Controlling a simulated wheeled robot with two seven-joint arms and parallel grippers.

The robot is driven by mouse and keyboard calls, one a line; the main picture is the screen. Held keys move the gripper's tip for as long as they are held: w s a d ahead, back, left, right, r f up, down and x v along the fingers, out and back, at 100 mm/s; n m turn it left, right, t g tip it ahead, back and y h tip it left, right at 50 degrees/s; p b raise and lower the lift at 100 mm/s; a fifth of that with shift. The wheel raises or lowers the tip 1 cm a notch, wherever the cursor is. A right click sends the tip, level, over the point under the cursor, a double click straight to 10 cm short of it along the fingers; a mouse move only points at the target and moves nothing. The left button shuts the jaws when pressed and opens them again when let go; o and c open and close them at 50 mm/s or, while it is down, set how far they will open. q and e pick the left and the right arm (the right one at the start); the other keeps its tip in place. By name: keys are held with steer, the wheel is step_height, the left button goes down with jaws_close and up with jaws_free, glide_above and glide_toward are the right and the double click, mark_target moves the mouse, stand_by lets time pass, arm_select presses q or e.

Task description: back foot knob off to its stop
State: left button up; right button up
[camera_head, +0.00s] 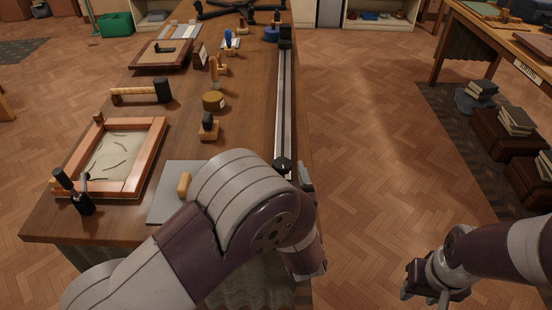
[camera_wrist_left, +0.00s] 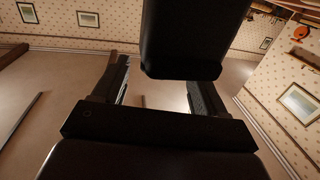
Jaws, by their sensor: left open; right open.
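A long metal bar clamp (camera_head: 285,100) lies along the right edge of the wooden bench. A dark rounded knob (camera_head: 283,164) is at its near end. My left gripper (camera_head: 304,172) points upward just right of this knob, partly hidden by my own arm. In the left wrist view my left gripper (camera_wrist_left: 160,97) has its fingers wide apart. A large dark block (camera_wrist_left: 185,38) fills the upper middle close to them; I cannot tell whether it is the knob or touches a finger. My right gripper (camera_head: 432,290) is open and empty over the floor at the lower right.
The bench (camera_head: 245,120) holds a sand tray (camera_head: 118,155), a mallet (camera_head: 142,93), a grey plate (camera_head: 172,190) and several small hand tools left of the bar. Open parquet floor (camera_head: 360,130) lies to the right, with book-topped crates (camera_head: 508,133) beyond.

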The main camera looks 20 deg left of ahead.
mark_target(276, 160)
arm_select(q)
steer(key=x, duration=0.5)
steer(key=shift+w, duration=0.1)
steer(key=shift+c, duration=0.3)
steer(key=c, duration=0.9)
steer(key=shift+n+g+y, duration=0.3)
steer(key=shift+y, duration=0.1)
steer(key=n+g+y, duration=0.1)
steer(key=y, duration=0.1)
steer(key=n+g+y, duration=0.2)
steer(key=shift+a+p, duration=0.2)
steer(key=shift+p, duration=0.1)
steer(key=shift+s+a+n+g+y, duration=0.1)
steer(key=shift+s+n+g+y, duration=0.1)
steer(key=shift+n+g+y, duration=0.85)
steer(key=shift+s+a+n+g+y, duration=0.1)
steer(key=shift+s+n+g+y, duration=0.1)
steer(key=shift+n+g+y, duration=0.85)
steer(key=shift+g, duration=0.5)
